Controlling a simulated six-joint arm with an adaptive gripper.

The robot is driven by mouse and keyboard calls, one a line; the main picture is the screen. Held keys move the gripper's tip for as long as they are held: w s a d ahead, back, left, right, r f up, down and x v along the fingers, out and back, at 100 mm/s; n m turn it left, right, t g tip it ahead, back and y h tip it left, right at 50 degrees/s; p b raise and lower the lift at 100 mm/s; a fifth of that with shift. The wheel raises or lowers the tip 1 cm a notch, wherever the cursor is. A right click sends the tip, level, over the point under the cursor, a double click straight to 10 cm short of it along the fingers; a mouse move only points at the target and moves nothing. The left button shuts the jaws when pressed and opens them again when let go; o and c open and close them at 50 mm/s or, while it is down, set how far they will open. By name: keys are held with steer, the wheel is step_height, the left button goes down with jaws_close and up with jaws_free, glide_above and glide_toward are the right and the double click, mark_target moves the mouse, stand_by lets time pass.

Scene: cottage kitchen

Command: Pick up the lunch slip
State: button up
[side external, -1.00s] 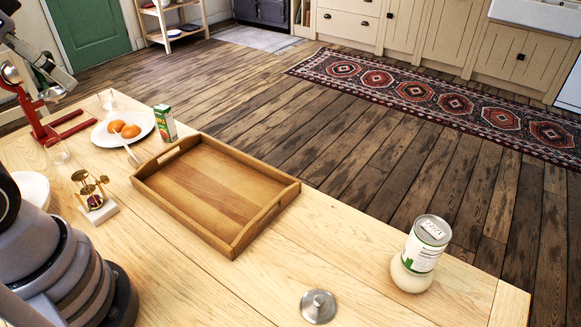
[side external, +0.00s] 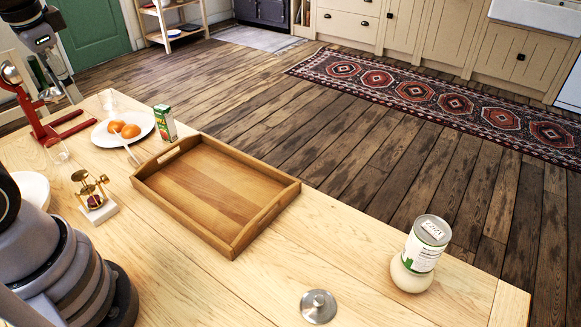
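My gripper (side external: 62,84) is at the upper left, near the red stand and far from the jar. Its fingers are small and partly lost against the background, so I cannot tell whether they are open or shut.
A wooden tray (side external: 236,246) stands empty mid-table. A metal lid (side external: 318,306) lies at the front. A plate (side external: 146,120) with orange fruits, a small carton (side external: 165,123), a brass instrument (side external: 91,192) and a red stand (side external: 62,125) crowd the left. The table between tray and jar is clear.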

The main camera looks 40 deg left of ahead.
mark_target(122, 140)
steer(key=w+a+f+m+g+y, duration=0.6)
steer(key=w+a+f+g+y, duration=0.2)
steer(key=a+f+y, duration=0.4)
steer(key=w+a+f+m+t+y, duration=0.1)
steer(key=f+m+t, duration=0.2)
steer(key=f, duration=0.3)
steer(key=w+a+f+m+t+y, duration=0.1)
steer(key=f+m+t, duration=0.2)
steer(key=f, duration=0.3)
steer(key=w+a+f+m+t+y, duration=0.1)
steer(key=w+f+m+t, duration=0.1)
steer(key=f+m, duration=0.3)
steer(key=shift+a+f+t+y, duration=0.15)
steer(key=shift+a+f+t, duration=0.05)
steer(key=shift+f, duration=0.25)
steer(key=shift+a+f+t+y, duration=0.15)
steer(key=shift+a+f+t, duration=0.05)
steer(key=shift+f, duration=0.2)
steer(key=a, duration=0.2)
steer(key=w+a, duration=0.1)
steer(key=a, duration=0.5)
steer(key=shift+w+a, duration=0.15)
steer(key=a, duration=0.1)
steer(key=w+a, duration=0.1)
steer(key=a, duration=0.3)
steer(key=shift+w, duration=0.3)
steer(key=shift+c, duration=0.2)
jaws_close()
